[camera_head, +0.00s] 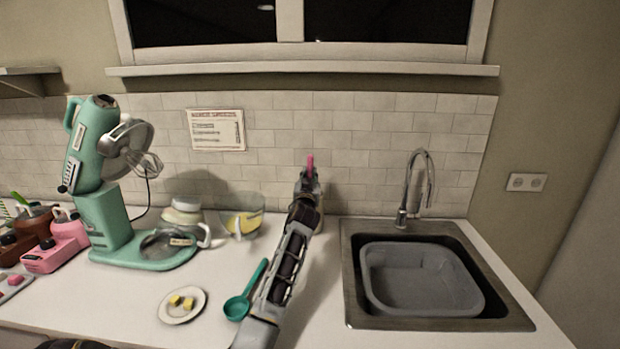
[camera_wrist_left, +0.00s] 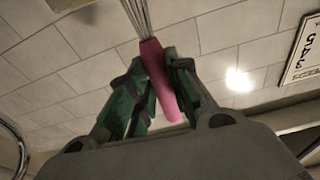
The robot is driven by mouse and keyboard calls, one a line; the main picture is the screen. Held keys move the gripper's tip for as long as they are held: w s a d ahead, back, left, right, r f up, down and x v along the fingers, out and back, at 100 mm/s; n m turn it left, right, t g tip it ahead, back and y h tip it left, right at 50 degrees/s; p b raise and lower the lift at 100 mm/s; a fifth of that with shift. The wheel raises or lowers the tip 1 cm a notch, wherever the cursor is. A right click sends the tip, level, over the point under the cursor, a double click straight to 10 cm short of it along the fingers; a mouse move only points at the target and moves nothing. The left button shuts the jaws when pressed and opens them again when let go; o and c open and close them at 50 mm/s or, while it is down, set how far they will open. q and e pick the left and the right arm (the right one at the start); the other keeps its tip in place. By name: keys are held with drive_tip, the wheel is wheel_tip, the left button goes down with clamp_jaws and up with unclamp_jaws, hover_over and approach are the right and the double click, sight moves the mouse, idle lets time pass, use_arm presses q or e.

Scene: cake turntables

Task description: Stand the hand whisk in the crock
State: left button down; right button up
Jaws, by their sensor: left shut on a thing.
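The hand whisk has a pink handle (camera_head: 310,166) that sticks up above my left gripper (camera_head: 308,186) in the head view. In the left wrist view my left gripper (camera_wrist_left: 157,72) is shut on this pink handle (camera_wrist_left: 160,85), with a finger on each side. The whisk's thin wires (camera_wrist_left: 137,14) run out of the top of that view. In the head view the wires are hidden behind the gripper. A beige edge (camera_head: 319,219) shows just behind the gripper near the wall; it may be the crock, but the arm hides most of it.
A sink (camera_head: 348,265) with a grey tub (camera_head: 420,262) is to the right, under a faucet (camera_head: 410,195). Left of my arm are a teal scoop (camera_head: 238,307), a plate (camera_head: 172,313), a glass bowl (camera_head: 259,222), a jar (camera_head: 184,217) and a teal mixer (camera_head: 105,215).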

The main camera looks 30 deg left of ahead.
use_arm(q)
drive_tip(key=shift+f, duration=0.1)
idle(0.3)
drive_tip(key=c, duration=1.3)
unclamp_jaws()
drive_tip(key=shift+o, duration=0.2)
drive_tip(key=v, duration=0.8)
idle(0.8)
